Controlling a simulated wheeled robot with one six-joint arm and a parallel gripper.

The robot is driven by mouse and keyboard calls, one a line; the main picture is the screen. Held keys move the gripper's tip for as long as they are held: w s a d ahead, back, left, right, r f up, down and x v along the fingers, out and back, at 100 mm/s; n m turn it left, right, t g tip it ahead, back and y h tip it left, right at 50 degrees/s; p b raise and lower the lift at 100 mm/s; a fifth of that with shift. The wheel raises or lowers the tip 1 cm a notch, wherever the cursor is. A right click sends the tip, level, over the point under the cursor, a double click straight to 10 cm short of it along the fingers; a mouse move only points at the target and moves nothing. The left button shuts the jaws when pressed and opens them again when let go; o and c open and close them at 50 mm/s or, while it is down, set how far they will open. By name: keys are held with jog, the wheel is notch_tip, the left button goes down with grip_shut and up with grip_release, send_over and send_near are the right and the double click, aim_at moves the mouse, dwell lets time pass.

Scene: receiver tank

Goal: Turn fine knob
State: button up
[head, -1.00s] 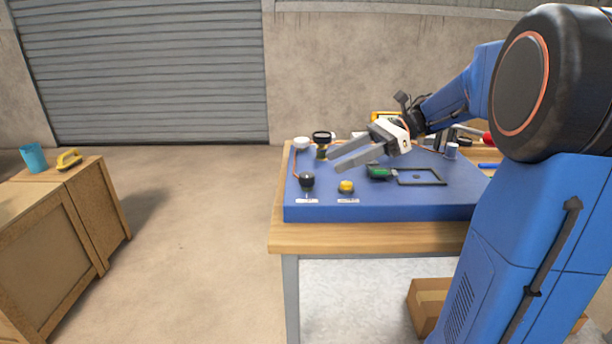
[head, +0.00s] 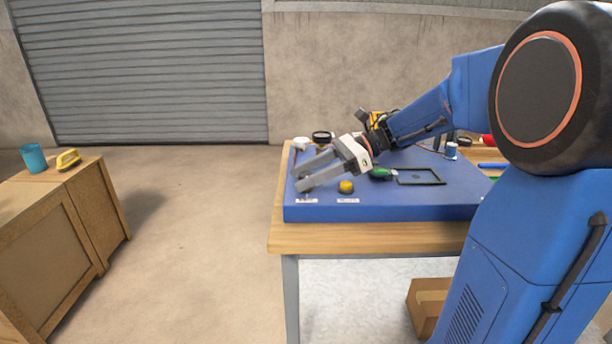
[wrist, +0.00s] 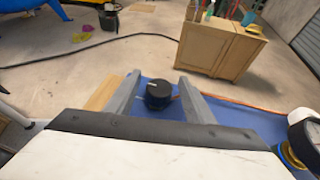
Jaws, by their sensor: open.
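A black round knob (wrist: 158,93) with a white pointer mark stands upright on the blue board (head: 420,208). In the wrist view it sits between the two fingers of my gripper (wrist: 157,80), with a gap on each side. In the head view my gripper (head: 301,179) is open over the board's front left corner, and its fingers hide the black knob. A yellow knob (head: 346,187) stands to the right of the fingers. Small white labels lie in front of both knob places; their print is too small to read.
A gauge (head: 322,137) stands behind the fingers, and its white face shows at the wrist view's right edge (wrist: 306,128). A green object (head: 380,174) and a black frame (head: 420,177) lie to the right. The wooden table edge (head: 360,238) runs in front.

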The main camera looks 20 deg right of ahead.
jog(key=shift+c, duration=0.2)
jog(key=c, duration=1)
jog(key=shift+m+t, duration=0.4)
jog(key=shift+t, duration=0.1)
